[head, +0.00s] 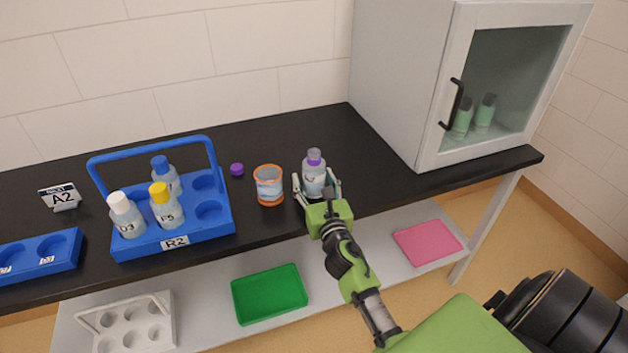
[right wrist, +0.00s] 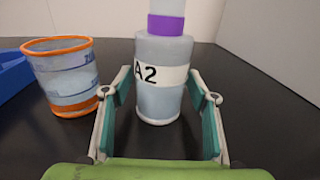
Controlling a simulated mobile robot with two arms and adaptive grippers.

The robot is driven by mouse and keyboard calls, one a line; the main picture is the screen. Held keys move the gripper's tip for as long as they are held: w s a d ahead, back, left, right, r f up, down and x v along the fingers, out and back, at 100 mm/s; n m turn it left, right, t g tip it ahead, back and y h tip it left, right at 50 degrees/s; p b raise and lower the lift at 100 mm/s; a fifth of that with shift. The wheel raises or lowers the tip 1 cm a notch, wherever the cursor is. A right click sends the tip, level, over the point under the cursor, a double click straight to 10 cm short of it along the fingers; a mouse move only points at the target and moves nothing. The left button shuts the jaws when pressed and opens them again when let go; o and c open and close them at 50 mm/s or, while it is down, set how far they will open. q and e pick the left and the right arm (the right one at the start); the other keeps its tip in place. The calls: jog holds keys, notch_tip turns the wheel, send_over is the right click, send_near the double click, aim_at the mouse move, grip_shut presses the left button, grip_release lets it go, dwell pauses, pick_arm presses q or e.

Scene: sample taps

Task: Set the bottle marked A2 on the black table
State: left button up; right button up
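The A2 bottle (right wrist: 160,95) is pale with a white label, and a purple band circles its neck. It stands upright on the black table (head: 400,207), and it also shows in the head view (head: 314,177). My right gripper (head: 318,186) is low at the bottle, with one finger on each side. In the right wrist view the fingers (right wrist: 162,90) are spread, with narrow gaps to the bottle. My left gripper is not in view.
An orange-rimmed cup (head: 268,186) stands close left of the bottle. A glass-door cabinet (head: 400,80) stands right.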

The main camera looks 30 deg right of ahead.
dwell(0.4)
jog(key=shift+s+a+f, duration=0.1)
jog(key=shift+s, duration=0.3)
jog(key=b+v, duration=0.2)
jog(key=v, duration=1.1)
jog(key=shift+b, duration=0.3)
